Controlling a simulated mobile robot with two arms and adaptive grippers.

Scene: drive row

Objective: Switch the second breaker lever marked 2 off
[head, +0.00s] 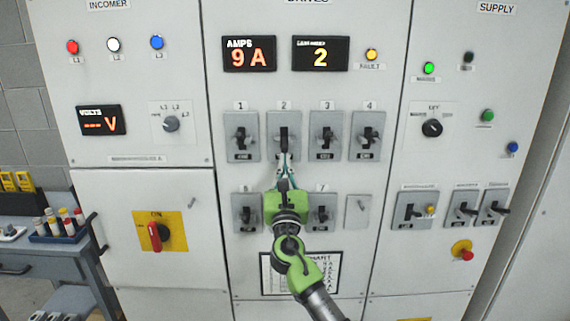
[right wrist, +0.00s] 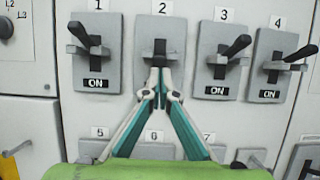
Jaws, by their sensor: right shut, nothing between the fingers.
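The breaker marked 2 (head: 271,150) is a grey plate in the upper row, with a black lever (head: 284,134) that points up. In the right wrist view the lever (right wrist: 160,47) stands right above my fingertips. My right gripper (head: 285,158) is shut and empty, its tips at the lower part of this breaker, touching or very near the lever; I cannot tell which. The fingers hide the breaker's state label. My left gripper is not in view.
Breaker 1 (right wrist: 75,72) is to the left, and breakers 3 (right wrist: 200,72) and 4 (right wrist: 262,80) are to the right; all three read ON. A lower row of breakers sits behind my gripper. A red rotary handle (head: 154,236) is at lower left.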

